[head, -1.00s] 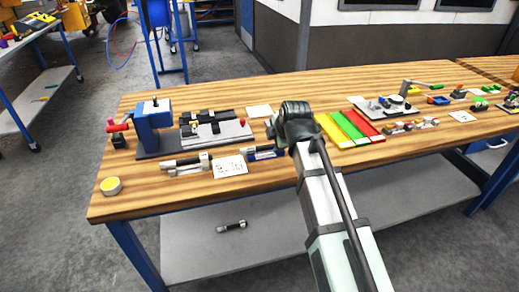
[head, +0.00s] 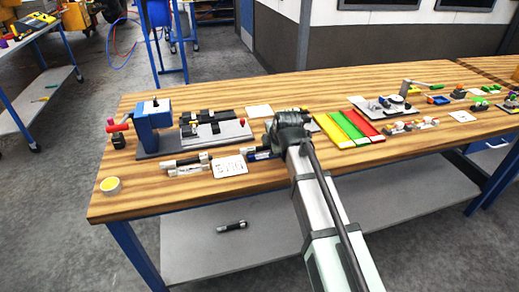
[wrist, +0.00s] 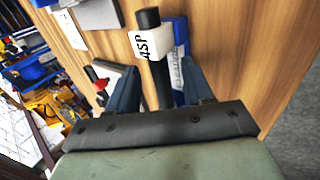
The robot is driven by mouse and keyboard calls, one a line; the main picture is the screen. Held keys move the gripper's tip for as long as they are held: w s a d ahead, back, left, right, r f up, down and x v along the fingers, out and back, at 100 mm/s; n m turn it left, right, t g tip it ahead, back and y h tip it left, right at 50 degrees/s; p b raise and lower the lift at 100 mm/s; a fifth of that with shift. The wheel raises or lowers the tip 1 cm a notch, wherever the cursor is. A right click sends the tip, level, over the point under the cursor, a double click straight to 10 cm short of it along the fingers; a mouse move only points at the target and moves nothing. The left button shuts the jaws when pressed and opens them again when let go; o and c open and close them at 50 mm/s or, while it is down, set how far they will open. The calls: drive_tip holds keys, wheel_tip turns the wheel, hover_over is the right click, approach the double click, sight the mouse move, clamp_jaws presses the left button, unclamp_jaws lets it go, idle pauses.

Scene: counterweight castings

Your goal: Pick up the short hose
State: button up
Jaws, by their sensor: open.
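A black hose piece (wrist: 150,18) with a white block marked "4SP" (wrist: 152,44) shows in the wrist view, with a blue block (wrist: 181,33) beside it. My gripper (wrist: 161,88) is open, and the black piece lies between its two dark fingers; contact cannot be told. In the head view a blue-and-white piece (head: 254,155) lies just left of my wrist, partly hidden; my fingers are hidden there. Black-and-silver hose pieces (head: 187,164) lie further left on the bench. I cannot tell for sure which is the short hose.
A white card (head: 230,166) lies between the pieces. A blue vise-like fixture (head: 153,122) and a grey plate with black parts (head: 222,133) stand behind. Yellow, green and red strips (head: 348,127) lie to the right. Another black piece (head: 232,227) lies on the lower shelf.

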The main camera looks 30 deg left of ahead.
drive_tip(key=shift+c, duration=0.5)
clamp_jaws()
drive_tip(key=shift+r, duration=0.15)
wheel_tip(320, 180, up, 9)
drive_tip(key=w+f, duration=0.2)
drive_tip(key=w, duration=2.1)
drive_tip(key=shift+w+d, duration=0.2)
drive_tip(key=shift+w, duration=0.05)
